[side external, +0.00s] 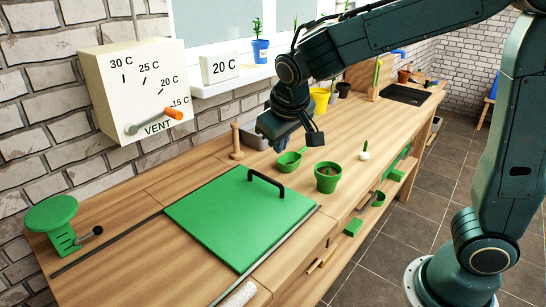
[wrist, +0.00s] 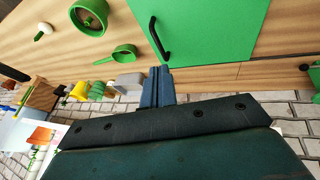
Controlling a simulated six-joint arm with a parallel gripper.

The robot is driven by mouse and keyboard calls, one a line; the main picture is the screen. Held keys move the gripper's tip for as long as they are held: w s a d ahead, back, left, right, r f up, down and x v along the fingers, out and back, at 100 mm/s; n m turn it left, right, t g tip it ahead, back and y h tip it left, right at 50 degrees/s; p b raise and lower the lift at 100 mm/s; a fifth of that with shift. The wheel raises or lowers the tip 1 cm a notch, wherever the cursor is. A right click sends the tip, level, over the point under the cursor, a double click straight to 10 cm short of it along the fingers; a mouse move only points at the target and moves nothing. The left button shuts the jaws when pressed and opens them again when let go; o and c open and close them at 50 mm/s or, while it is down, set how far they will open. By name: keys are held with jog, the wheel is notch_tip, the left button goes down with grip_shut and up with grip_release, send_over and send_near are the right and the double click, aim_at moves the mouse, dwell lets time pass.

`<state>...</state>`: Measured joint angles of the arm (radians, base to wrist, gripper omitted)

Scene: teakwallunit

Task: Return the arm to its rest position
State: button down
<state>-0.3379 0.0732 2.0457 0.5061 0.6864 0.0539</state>
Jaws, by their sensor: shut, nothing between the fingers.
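My gripper (side external: 279,128) hangs from the dark teal arm above the back part of the wooden bench (side external: 130,247). In the wrist view my gripper (wrist: 158,72) shows its two blue fingers pressed together with nothing between them. It is apart from the things on the bench. The green scoop (side external: 288,162) and the green pot (side external: 328,177) stand below and to its right. A green lid with a black handle (side external: 240,215) lies to the front left of it.
A vent box (side external: 139,85) with an orange-tipped lever hangs on the brick wall at left. A wooden peg (side external: 236,142) stands near the wall behind the lid. A windowsill (side external: 230,78) bears a blue pot (side external: 260,50). A yellow pot (side external: 319,100) stands behind the arm.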

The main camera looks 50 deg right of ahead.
jog(key=s+d+r+y, duration=0.1)
jog(key=s, duration=0.9)
jog(key=s+d+r+n+t+y, duration=0.1)
jog(key=s+r+y, duration=0.1)
jog(key=s, duration=0.9)
jog(key=shift+s+d+r, duration=0.2)
jog(key=shift+s+d, duration=0.1)
jog(key=shift+d, duration=0.1)
